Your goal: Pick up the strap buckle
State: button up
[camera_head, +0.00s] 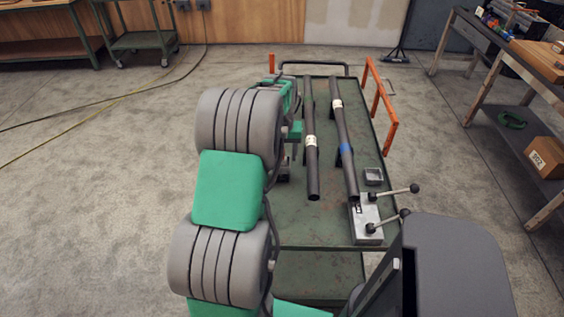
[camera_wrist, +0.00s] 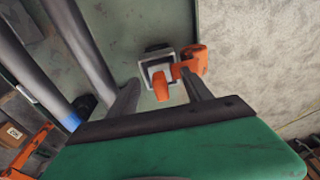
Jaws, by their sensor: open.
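My gripper (camera_wrist: 160,80) is open, with its two dark fingers apart in the wrist view. Just beyond the fingertips, near the green cart's edge, is a small pale metal frame, which I take to be the strap buckle (camera_wrist: 147,70). An orange piece (camera_wrist: 190,66) lies against or beside it; I cannot tell whether the two are one object. The frame shows between the fingers, and the orange piece partly sits by the right fingertip. I cannot tell if they touch. In the head view my arm hides this spot and most of my gripper.
Two dark pipes (camera_head: 311,150) (camera_head: 345,150) lie lengthwise on the green cart (camera_head: 300,235). An orange rail (camera_head: 388,115) stands along its right side. A small square metal dish (camera_head: 373,176) and a block with levers (camera_head: 365,218) sit near the front right.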

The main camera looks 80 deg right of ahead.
jog(key=shift+f, duration=0.25)
grip_shut()
dwell(0.5)
